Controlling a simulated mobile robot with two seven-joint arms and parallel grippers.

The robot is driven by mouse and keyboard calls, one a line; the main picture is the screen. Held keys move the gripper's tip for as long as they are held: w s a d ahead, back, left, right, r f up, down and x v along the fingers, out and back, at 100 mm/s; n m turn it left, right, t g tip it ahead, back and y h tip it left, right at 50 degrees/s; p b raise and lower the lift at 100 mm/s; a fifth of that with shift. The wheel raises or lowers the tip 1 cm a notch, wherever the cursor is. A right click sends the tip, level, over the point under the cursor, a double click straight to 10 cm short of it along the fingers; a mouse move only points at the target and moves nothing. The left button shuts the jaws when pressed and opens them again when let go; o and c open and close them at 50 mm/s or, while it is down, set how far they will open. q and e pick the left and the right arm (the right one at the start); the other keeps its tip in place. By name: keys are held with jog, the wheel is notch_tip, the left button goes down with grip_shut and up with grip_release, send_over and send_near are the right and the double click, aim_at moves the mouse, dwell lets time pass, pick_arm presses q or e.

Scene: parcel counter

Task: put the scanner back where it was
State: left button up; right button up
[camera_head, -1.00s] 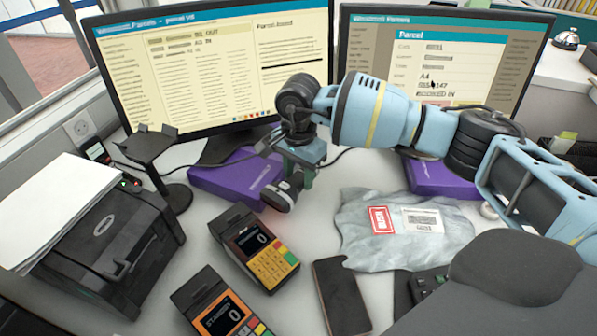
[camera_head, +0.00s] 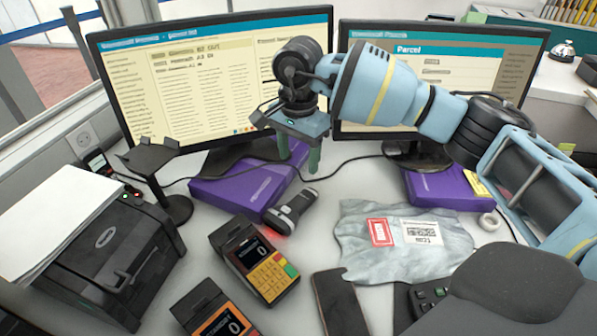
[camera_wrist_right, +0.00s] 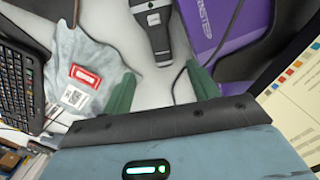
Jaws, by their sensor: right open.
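The scanner (camera_head: 290,211) is a dark grey handheld device. It lies on the white counter just in front of the left purple box, with a red glow at its near end. My right gripper (camera_head: 299,158) is above and behind it, with green fingers pointing down, open and empty. In the right wrist view the scanner (camera_wrist_right: 155,25) lies beyond the open fingertips (camera_wrist_right: 160,72), apart from them. A black stand (camera_head: 158,180) with a flat top and round base stands empty to the left. My left gripper is not in view.
Purple boxes (camera_head: 228,188) sit below the two monitors (camera_head: 205,75). Card terminals (camera_head: 254,262), a phone (camera_head: 341,303) and a grey parcel bag (camera_head: 402,258) surround the scanner. A black printer (camera_head: 115,265) is at the left. A cable (camera_head: 345,160) runs behind my gripper.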

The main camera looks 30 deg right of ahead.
jog(key=shift+r, duration=2.05)
